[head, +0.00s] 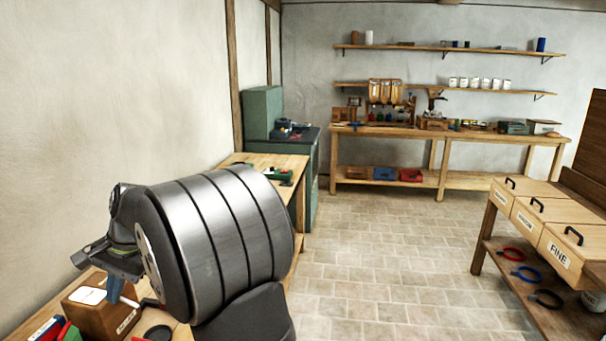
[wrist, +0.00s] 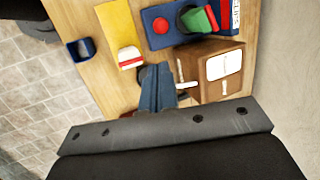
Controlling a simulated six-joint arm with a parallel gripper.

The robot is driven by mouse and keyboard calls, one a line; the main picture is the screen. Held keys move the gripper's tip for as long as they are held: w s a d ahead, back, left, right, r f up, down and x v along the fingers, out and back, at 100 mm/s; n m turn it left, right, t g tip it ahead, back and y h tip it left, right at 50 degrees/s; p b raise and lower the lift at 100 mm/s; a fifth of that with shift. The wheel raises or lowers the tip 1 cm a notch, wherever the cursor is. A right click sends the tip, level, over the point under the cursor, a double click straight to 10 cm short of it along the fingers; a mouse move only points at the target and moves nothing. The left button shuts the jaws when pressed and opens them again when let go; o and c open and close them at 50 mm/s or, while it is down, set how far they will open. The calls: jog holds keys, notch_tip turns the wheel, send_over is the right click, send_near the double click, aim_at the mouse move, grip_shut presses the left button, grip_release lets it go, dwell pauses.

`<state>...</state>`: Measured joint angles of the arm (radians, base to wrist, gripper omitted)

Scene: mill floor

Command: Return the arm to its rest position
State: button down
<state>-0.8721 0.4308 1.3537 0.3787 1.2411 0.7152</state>
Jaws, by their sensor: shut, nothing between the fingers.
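My arm fills the lower left of the head view, with a large grey ribbed link in front. My gripper (head: 115,291) points down over the left workbench (head: 262,164). Its blue fingers are shut and empty. In the wrist view the gripper (wrist: 154,72) shows with both fingers together, beside a brown wooden box (wrist: 205,84) with a white label. The same box (head: 100,318) stands just below the gripper in the head view. I cannot tell whether the fingers touch it.
A yellow-and-white object (wrist: 118,30), a blue block with a red disc (wrist: 160,24) and a small dark-blue open holder (wrist: 80,51) lie on the bench. A wall stands close on the left. The tiled floor (head: 400,250) is open. Drawers labelled FINE (head: 562,248) stand at right.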

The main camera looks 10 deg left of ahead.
jog(key=x, duration=0.7)
jog(key=shift+a, duration=0.2)
jog(key=c, duration=0.6)
grip_release()
jog(key=o, duration=0.6)
jog(key=w+d+f+n+t+y, duration=0.1)
jog(key=w+d+f+t, duration=0.2)
jog(key=w, duration=0.2)
jog(key=shift+w+f+n+y, duration=0.2)
jog(key=shift+w+n+y, duration=0.1)
jog(key=shift+n, duration=0.1)
jog(key=s+n+t+y, duration=0.5)
jog(key=s+n+y, duration=0.2)
jog(key=s+n, duration=0.6)
jog(key=a+f, duration=0.1)
jog(key=a, duration=0.1)
jog(key=w+a+f+m, duration=0.1)
jog(key=a+f, duration=0.1)
jog(key=a, duration=0.1)
jog(key=a+f+m, duration=0.1)
jog(key=a, duration=0.1)
jog(key=shift+w+a+f, duration=0.3)
jog(key=shift+w+f, duration=0.05)
jog(key=shift+f, duration=0.05)
